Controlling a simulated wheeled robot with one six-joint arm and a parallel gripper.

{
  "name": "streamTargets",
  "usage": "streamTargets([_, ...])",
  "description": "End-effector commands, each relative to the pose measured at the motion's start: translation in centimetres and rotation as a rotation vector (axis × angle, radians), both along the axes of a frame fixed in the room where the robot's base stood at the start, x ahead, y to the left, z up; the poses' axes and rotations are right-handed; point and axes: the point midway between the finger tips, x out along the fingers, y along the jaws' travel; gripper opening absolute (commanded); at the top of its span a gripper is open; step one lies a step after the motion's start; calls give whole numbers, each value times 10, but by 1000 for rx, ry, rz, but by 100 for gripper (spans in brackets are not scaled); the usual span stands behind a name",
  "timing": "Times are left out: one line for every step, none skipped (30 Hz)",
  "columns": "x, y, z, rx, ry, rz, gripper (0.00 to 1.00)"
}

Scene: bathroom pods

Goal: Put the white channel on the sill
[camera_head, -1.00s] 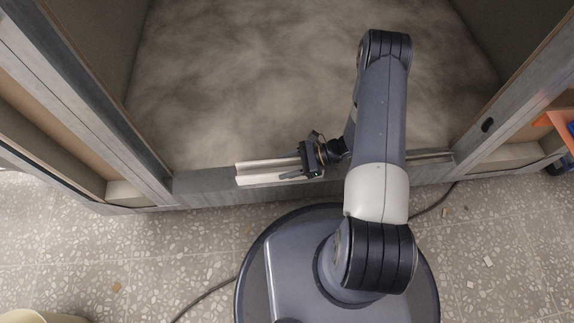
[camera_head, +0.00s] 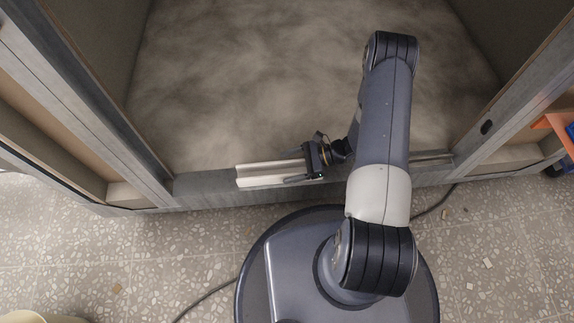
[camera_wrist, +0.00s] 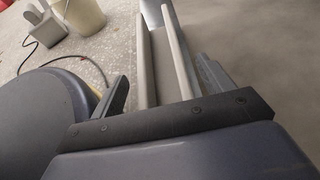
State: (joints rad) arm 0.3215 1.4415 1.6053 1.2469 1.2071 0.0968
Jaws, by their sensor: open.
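The white channel (camera_head: 262,175) lies lengthwise along the grey sill (camera_head: 205,187) at the front of the pod opening. Its left end is clear to see; my gripper and arm hide how far it runs to the right. My gripper (camera_head: 301,171) is at the right of the channel's visible part, close over it. In the wrist view the jaws (camera_wrist: 166,88) are open, with one finger on each side of the channel (camera_wrist: 172,50), which runs away between them. I cannot tell whether either finger touches it.
Upright frame posts (camera_head: 85,105) and (camera_head: 515,115) bound the opening at both sides. The pod floor (camera_head: 260,80) behind the sill is bare. A dark cable (camera_head: 205,298) lies on the speckled floor. A cream bucket (camera_wrist: 85,14) stands beyond, and an orange object (camera_head: 553,120) is at far right.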

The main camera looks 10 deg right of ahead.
Motion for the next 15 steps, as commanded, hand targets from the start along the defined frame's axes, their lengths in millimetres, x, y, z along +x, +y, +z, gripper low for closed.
streamTargets([1, -10, 7, -1, -1, -6, 76])
streamTargets([0, -16, 9, -1, -2, -7, 76])
streamTargets([0, -24, 13, -1, -3, -6, 76])
streamTargets([0, -31, 16, -1, -3, -7, 76])
streamTargets([0, -37, 18, -2, -3, -6, 76])
streamTargets([0, -45, 22, -1, -3, -6, 76])
streamTargets([0, -51, 25, -1, -3, -7, 76])
streamTargets([-1, -57, 27, -1, -3, -5, 76])
streamTargets([-1, -65, 30, -2, -4, -6, 76])
streamTargets([-1, -70, 31, -2, -3, -5, 76])
streamTargets([-2, -75, 33, -1, -2, -6, 76])
streamTargets([-2, -80, 35, -1, -1, -4, 76])
streamTargets([-2, -84, 37, -1, -1, -4, 76])
streamTargets([-3, -87, 38, -1, -2, -3, 76])
streamTargets([-3, -91, 39, -1, -2, -2, 76])
